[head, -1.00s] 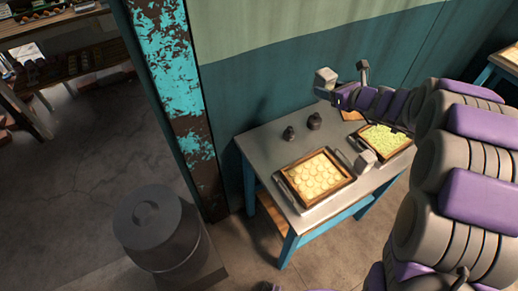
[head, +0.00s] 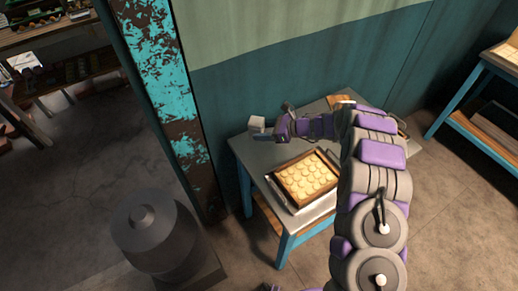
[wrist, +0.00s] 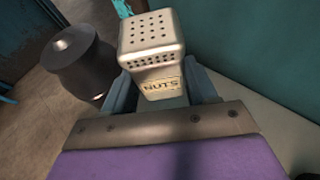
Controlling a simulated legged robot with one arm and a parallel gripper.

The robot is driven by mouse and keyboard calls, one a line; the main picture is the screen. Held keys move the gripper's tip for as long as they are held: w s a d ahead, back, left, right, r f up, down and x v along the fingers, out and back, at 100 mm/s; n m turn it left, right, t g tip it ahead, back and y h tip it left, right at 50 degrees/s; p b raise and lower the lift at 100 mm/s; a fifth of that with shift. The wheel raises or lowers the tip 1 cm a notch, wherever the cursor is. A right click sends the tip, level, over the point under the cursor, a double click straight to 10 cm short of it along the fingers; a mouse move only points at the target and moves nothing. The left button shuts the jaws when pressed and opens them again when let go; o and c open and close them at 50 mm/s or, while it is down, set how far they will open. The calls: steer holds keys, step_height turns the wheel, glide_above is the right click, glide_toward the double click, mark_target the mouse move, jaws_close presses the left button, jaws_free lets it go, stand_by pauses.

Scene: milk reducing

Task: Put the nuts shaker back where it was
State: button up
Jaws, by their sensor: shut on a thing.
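The nuts shaker (head: 257,123) is a pale metal box with a perforated top. In the wrist view the shaker (wrist: 151,38) shows a label reading "NUTS". My gripper (head: 265,131) is shut on it, with one finger on each side in the wrist view (wrist: 162,88). In the head view the shaker is at the back left of the grey-topped table (head: 262,158), near the teal wall. The picture does not clearly show whether its base touches the tabletop.
A tray of round pale pieces (head: 307,178) sits at the table's front. My arm hides most of the table's right side. A dark lidded barrel (head: 155,235) stands on the floor at the left, also in the wrist view (wrist: 78,65). A painted post (head: 160,90) stands behind.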

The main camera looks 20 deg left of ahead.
steer(key=f, duration=0.2)
steer(key=a+f+b, duration=0.1)
steer(key=f, duration=0.1)
steer(key=a+f, duration=0.1)
steer(key=f, duration=0.1)
steer(key=shift+f, duration=0.35)
steer(key=shift+d+f+b, duration=0.2)
steer(key=shift+f+b, duration=0.05)
steer(key=shift+f, duration=0.3)
steer(key=shift+d+f+b, duration=0.15)
steer(key=shift+f+b, duration=0.1)
steer(key=shift+f, duration=0.3)
steer(key=shift+d+f, duration=0.25)
steer(key=shift+d+r, duration=0.1)
steer(key=shift+d, duration=0.05)
steer(key=shift+a, duration=0.3)
steer(key=o, duration=1)
steer(key=shift+a+f, duration=0.25)
steer(key=shift+a, duration=0.05)
steer(key=shift+o, duration=0.7)
steer(key=shift+d+r, duration=0.1)
steer(key=shift+d, duration=0.3)
steer(key=shift+d+r, duration=0.2)
steer(key=shift+r, duration=0.05)
steer(key=p+v, duration=0.3)
steer(key=v, duration=0.8)
steer(key=shift+d+r, duration=0.1)
steer(key=shift+d, duration=0.1)
steer(key=shift+a, duration=0.1)
